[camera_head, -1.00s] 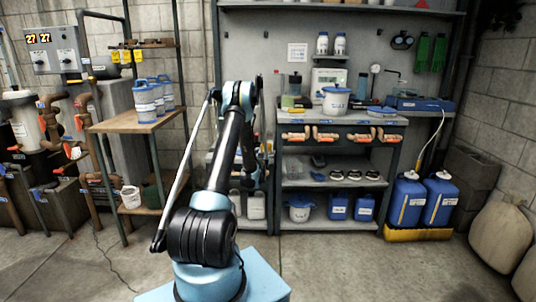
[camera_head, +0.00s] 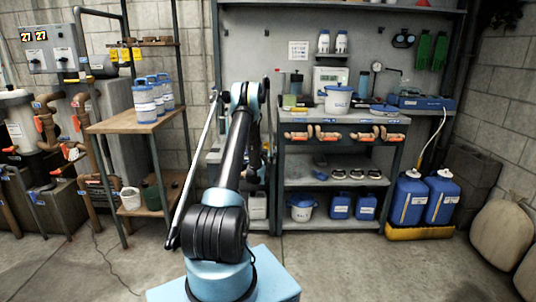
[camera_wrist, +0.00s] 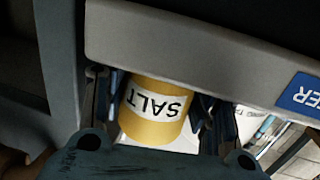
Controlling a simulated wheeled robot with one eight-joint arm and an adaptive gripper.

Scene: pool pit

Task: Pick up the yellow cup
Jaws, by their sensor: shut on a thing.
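The yellow cup (camera_wrist: 155,112) has a white label reading SALT, which appears upside down in the wrist view. It sits between the two dark fingers of my gripper (camera_wrist: 160,106), one on each side, and the gripper is shut on it. The cup's top end in the picture is cut off by a grey shelf edge (camera_wrist: 200,50). In the head view my arm hides the gripper, and I cannot make out the yellow cup there.
The shelf edge with a blue label (camera_wrist: 302,95) runs close across the wrist view. The workbench (camera_head: 350,118) carries a white bucket (camera_head: 338,100) and instruments. A wooden table (camera_head: 118,126) stands left. Blue jugs (camera_head: 408,200) stand right. Floor in front is open.

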